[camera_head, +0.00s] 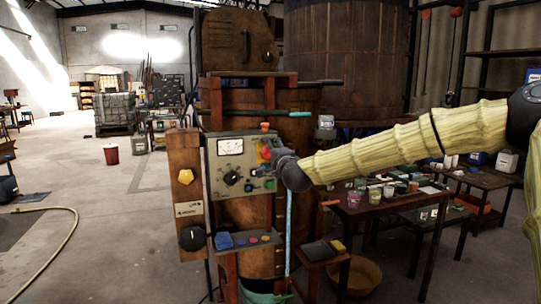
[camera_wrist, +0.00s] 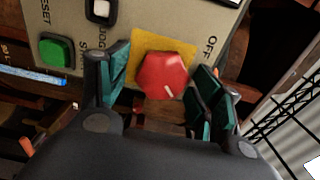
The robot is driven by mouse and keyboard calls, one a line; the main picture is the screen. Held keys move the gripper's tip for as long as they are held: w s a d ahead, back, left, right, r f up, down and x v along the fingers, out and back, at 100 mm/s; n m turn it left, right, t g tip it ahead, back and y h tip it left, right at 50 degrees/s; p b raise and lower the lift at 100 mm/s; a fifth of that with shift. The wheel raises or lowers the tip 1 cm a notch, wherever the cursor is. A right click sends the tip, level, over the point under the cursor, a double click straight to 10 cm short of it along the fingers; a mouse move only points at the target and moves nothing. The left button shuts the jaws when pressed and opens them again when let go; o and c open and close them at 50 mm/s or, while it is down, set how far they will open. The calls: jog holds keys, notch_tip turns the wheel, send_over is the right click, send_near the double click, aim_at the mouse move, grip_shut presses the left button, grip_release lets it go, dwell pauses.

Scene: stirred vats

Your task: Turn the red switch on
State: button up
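The red switch (camera_wrist: 162,77) is a faceted red knob on a yellow plate (camera_wrist: 148,44) at the panel's edge. A white mark on its face points down and slightly right in the wrist view. An "OFF" label is beside the plate. My gripper (camera_wrist: 165,92) is open, with one teal-padded finger on each side of the knob. I cannot tell whether the pads touch it. In the head view my gripper (camera_head: 267,158) is at the right side of the grey control panel (camera_head: 228,178), partly covering the red switch (camera_head: 265,152).
A green button (camera_wrist: 57,51) and a white rocker (camera_wrist: 101,8) are near the knob. The panel also has a meter (camera_head: 230,146) and a black dial (camera_head: 231,178). A wooden table (camera_head: 382,205) with cups stands right. A yellow hose (camera_head: 68,240) lies on open floor left.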

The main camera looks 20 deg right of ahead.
jog(key=shift+a, duration=0.15)
jog(key=s, duration=1.2)
jog(key=shift+d, duration=0.25)
jog(key=s+a+f+n+g+p, duration=0.25)
jog(key=s+f, duration=0.25)
jog(key=f, duration=0.9)
jog(key=s+a+f+n+g+y+p, duration=0.1)
jog(key=s+a+f+n+g, duration=0.3)
jog(key=f, duration=0.9)
jog(key=s+a+f+n+g+p, duration=0.1)
jog(key=s+a+f+n+g, duration=0.15)
jog(key=s+f, duration=0.75)
jog(key=s+f+n+g+p, duration=0.1)
jog(key=s+f+n+g, duration=0.1)
jog(key=s+f, duration=0.5)
jog(key=s+f+n+g+p, duration=0.15)
jog(key=s+f, duration=0.25)
jog(key=f, duration=0.5)
jog(key=s+d+f+n+g+p, duration=0.1)
jog(key=s+d+f+n+g, duration=0.1)
jog(key=s, duration=0.9)
jog(key=s+d+f+n+g+h, duration=0.1)
jog(key=s+d+f+n+g, duration=0.1)
jog(key=s, duration=0.8)
notch_tip(320, 180, down, 2)
jog(key=shift+s+f+n+g+h+p, duration=0.1)
jog(key=shift+s+n+g+h+p, duration=0.3)
jog(key=shift+g, duration=0.35)
